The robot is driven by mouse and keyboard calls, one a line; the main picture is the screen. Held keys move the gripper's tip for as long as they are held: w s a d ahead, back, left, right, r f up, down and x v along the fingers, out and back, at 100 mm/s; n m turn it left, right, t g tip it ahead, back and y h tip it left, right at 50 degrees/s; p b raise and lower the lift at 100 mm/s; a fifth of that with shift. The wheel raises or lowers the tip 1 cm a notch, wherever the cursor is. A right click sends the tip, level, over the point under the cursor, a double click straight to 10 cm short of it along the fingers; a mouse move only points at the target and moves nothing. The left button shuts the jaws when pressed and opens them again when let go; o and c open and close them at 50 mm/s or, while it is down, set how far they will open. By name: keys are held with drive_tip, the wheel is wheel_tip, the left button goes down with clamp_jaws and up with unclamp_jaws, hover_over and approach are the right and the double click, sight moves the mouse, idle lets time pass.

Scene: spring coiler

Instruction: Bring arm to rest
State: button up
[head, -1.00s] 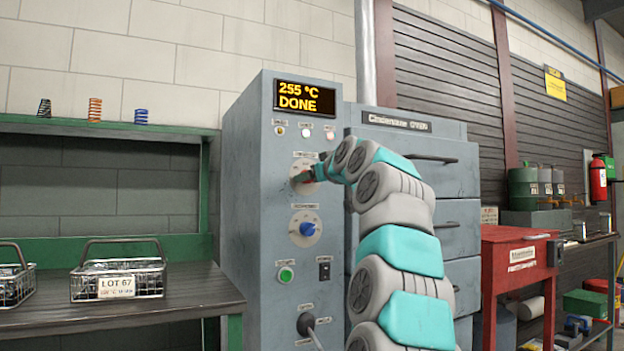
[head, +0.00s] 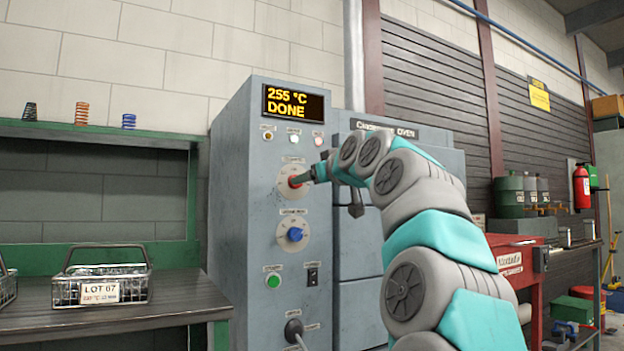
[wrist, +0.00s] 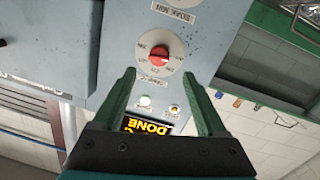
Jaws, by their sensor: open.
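My arm reaches up from the lower right in the head view, with my gripper (head: 303,179) in front of the oven's control panel (head: 255,200). In the wrist view my gripper (wrist: 163,95) is open and empty, its two green fingers spread. The red knob (wrist: 159,54) on its white dial lies beyond the fingertips and between their lines, apart from them. In the head view the red knob (head: 294,182) shows just left of the fingertips. The display (head: 293,103) reads 255 °C DONE.
A blue knob (head: 295,234), a green button (head: 273,280) and a black switch (head: 312,274) sit lower on the panel. A wire basket (head: 101,284) labelled LOT 67 stands on the left bench (head: 180,302). A red cabinet (head: 515,262) stands at the right.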

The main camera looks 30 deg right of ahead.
idle(0.3)
drive_tip(key=s+a+f+g+y+p, duration=0.1)
drive_tip(key=s+a+f+g, duration=0.2)
drive_tip(key=a+f, duration=0.45)
drive_tip(key=s+a+f+g+y+p, duration=0.1)
drive_tip(key=s+a+f+g, duration=0.3)
drive_tip(key=f, duration=0.7)
drive_tip(key=s+a+f+g+y+p, duration=0.1)
drive_tip(key=s+a+f+g, duration=0.1)
drive_tip(key=a+f, duration=0.6)
drive_tip(key=s+f+m+g+h+p, duration=0.1)
drive_tip(key=s+f+g, duration=0.4)
drive_tip(key=s+f, duration=0.9)
drive_tip(key=s+f+m+g+h+p, duration=0.1)
drive_tip(key=s+f+g, duration=0.4)
drive_tip(key=s+f, duration=0.9)
drive_tip(key=s, duration=0.6)
drive_tip(key=shift+s+a, duration=0.15)
drive_tip(key=shift+s, duration=0.2)
drive_tip(key=shift+w+f, duration=0.1)
